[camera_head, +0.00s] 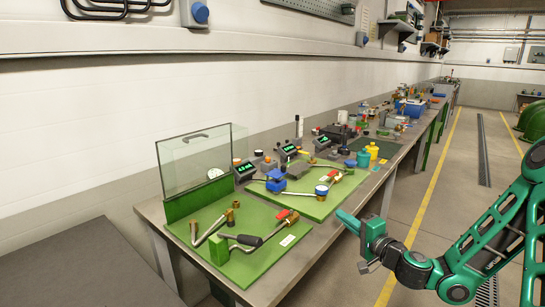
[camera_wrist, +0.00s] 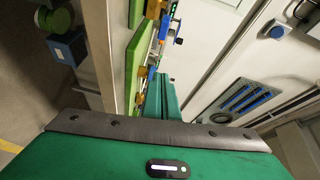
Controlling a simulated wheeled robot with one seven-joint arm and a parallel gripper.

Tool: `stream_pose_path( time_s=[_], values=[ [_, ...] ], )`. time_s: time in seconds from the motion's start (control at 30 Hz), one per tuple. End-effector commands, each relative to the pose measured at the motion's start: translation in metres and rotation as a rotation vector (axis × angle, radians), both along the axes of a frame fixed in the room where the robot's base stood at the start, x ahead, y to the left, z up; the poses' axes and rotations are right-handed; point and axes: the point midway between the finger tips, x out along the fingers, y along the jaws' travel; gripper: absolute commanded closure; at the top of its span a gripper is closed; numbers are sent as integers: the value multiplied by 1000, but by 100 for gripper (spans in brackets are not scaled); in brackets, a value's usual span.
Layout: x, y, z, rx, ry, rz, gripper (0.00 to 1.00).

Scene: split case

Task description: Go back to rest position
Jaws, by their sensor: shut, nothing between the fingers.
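My gripper (camera_head: 343,215) is at the end of my green arm, at the right of the head view. It hangs at the front edge of the workbench (camera_head: 300,268), beside the green boards, and points toward the wall. In the wrist view my gripper (camera_wrist: 164,80) shows as green fingers pressed together, shut and empty. The fingers seem clear of the bench parts, though the exact gap is hard to tell.
A near green board (camera_head: 262,268) carries bent pipes and a black handle. A second green board (camera_head: 312,207) holds a blue valve and pipes. A clear case (camera_head: 200,160) stands behind. Bottles and tools line the bench farther back. The aisle floor (camera_head: 462,175) is open at right.

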Motion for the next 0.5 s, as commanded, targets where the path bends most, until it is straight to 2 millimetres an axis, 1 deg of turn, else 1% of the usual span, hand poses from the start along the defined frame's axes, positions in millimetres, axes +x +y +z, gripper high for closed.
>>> stream_pose_path(
  time_s=[0.1,0.27,0.4,0.5],
  values=[
    [-10,14,2,-74,-8,66,100],
    [-26,33,-4,-195,-5,171,100],
    [-48,47,-16,-348,18,295,100],
    [-70,50,-29,-486,57,396,100]
  ],
)
